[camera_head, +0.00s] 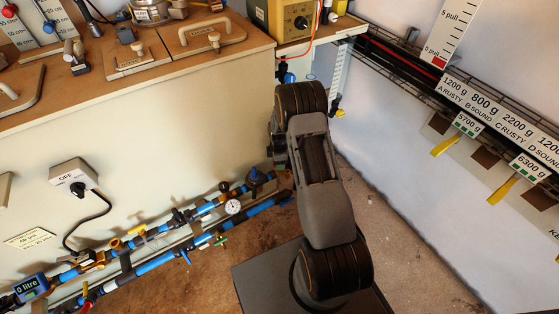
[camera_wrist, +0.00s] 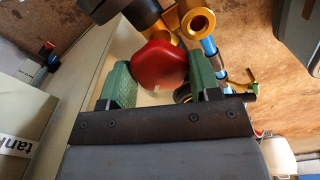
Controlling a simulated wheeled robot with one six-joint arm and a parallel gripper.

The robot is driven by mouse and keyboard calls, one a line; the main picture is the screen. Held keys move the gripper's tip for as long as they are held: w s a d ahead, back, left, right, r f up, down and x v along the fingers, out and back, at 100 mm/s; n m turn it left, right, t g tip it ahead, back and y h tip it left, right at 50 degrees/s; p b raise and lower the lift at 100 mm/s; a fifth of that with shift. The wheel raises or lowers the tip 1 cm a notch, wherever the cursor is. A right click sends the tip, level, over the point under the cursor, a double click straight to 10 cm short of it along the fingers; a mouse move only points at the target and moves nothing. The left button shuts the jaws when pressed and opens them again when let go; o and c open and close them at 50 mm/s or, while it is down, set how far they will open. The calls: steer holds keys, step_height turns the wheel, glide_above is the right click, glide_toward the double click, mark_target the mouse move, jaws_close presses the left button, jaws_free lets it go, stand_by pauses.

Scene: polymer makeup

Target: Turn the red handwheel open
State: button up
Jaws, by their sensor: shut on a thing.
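The red handwheel (camera_wrist: 159,62) sits between the two green fingers of my gripper (camera_wrist: 163,72) in the wrist view. My gripper is shut on the red handwheel, with one finger at its left side and the other at its right. Brass pipe fittings (camera_wrist: 197,22) show just behind and to the right of the handwheel. In the head view my arm stands in the middle of the picture, and I cannot make out the gripper or the handwheel.
Blue pipes with valves and a round white gauge (camera_head: 233,207) run low along the cream bench front. A grey switch box (camera_head: 74,178) with a black cable is on that front. Weight labels hang on the right wall. Bare floor lies to my arm's right.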

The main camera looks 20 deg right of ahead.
steer(key=shift+n, duration=1.5)
steer(key=o, duration=0.9)
step_height(320, 180, up, 14)
steer(key=p, duration=0.4)
steer(key=shift+p, duration=0.3)
steer(key=shift+f, duration=0.1)
